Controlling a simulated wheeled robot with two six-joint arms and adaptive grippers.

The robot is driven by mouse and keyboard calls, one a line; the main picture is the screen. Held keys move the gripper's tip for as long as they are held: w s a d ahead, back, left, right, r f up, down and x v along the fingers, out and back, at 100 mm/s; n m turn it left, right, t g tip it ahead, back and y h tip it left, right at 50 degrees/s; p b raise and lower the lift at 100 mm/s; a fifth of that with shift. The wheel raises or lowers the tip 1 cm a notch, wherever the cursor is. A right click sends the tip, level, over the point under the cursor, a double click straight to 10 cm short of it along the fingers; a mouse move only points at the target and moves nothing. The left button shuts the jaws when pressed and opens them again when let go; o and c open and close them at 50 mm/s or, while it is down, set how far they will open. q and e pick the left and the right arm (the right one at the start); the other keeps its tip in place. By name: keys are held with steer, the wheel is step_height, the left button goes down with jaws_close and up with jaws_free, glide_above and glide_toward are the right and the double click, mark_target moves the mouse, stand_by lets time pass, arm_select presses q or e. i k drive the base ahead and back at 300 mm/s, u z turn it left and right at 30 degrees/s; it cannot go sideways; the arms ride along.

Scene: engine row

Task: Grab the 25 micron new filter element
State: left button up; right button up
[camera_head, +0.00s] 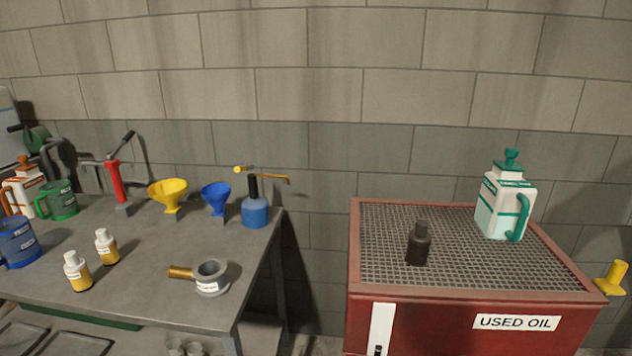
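I cannot make out any filter element marked 25 micron in this view. Two small white bottles with yellow lower parts, one at the front (77,273) and one behind it (107,248), stand on the grey table; their labels are too small to read. A grey round cup (210,280) with a brass handle and a white label lies near the table's front right. Small pale objects (178,347) show partly below the table at the bottom edge; I cannot tell what they are. Neither of my grippers is in view.
The grey table (150,245) also holds jugs, a red pump (115,183), yellow (170,194) and blue (216,198) funnels and a blue oil can (255,211). A red USED OIL cabinet (450,335) carries a dark bottle (418,246) and a white-green jug (497,208). A gap separates them.

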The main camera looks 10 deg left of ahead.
mark_target(76, 270)
steer(key=z, duration=1.9)
steer(key=k, duration=1.5)
steer(key=u, duration=1.9)
steer(key=i, duration=0.5)
steer(key=z, duration=2.25)
steer(key=k, duration=1.15)
